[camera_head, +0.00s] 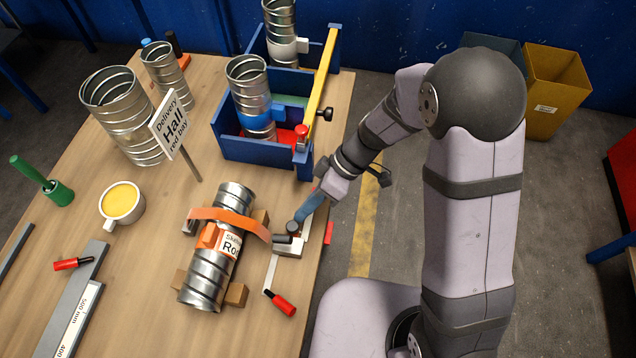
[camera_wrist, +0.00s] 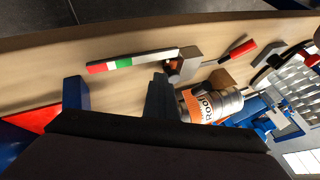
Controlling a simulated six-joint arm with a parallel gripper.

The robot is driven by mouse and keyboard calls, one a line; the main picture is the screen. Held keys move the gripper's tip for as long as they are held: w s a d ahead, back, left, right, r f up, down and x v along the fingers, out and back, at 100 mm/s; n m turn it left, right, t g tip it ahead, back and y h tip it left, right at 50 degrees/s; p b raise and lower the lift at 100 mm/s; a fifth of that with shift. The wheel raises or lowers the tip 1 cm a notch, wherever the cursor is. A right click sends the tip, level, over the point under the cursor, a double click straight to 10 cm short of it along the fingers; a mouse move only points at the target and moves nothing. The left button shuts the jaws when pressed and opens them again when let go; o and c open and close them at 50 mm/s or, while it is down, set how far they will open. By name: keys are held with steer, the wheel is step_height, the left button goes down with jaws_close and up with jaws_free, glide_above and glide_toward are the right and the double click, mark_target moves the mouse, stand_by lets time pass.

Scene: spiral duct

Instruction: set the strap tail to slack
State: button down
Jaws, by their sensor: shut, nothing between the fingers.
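The orange strap (camera_head: 228,216) arches over a ribbed metal duct piece (camera_head: 205,280) that lies on wooden blocks. The strap's right end runs to a small grey block (camera_head: 290,250) with a dark cylindrical part. A bar with red, green and white bands (camera_wrist: 125,62) runs from this block in the wrist view. My gripper (camera_head: 296,226) points down at the block from the upper right, close above it. The strap's tail is not clearly seen.
A red-handled tool (camera_head: 280,303) lies just in front of the block. A blue rack (camera_head: 265,155) with upright ducts stands behind, beside a sign (camera_head: 170,125). A yellow-filled cup (camera_head: 121,203) is at left. The table's right edge is close to my gripper.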

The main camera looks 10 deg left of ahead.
steer(key=w, duration=0.2)
steer(key=w+d, duration=0.1)
steer(key=shift+w+f+b, duration=0.1)
steer(key=shift+w+b, duration=0.25)
steer(key=v, duration=1)
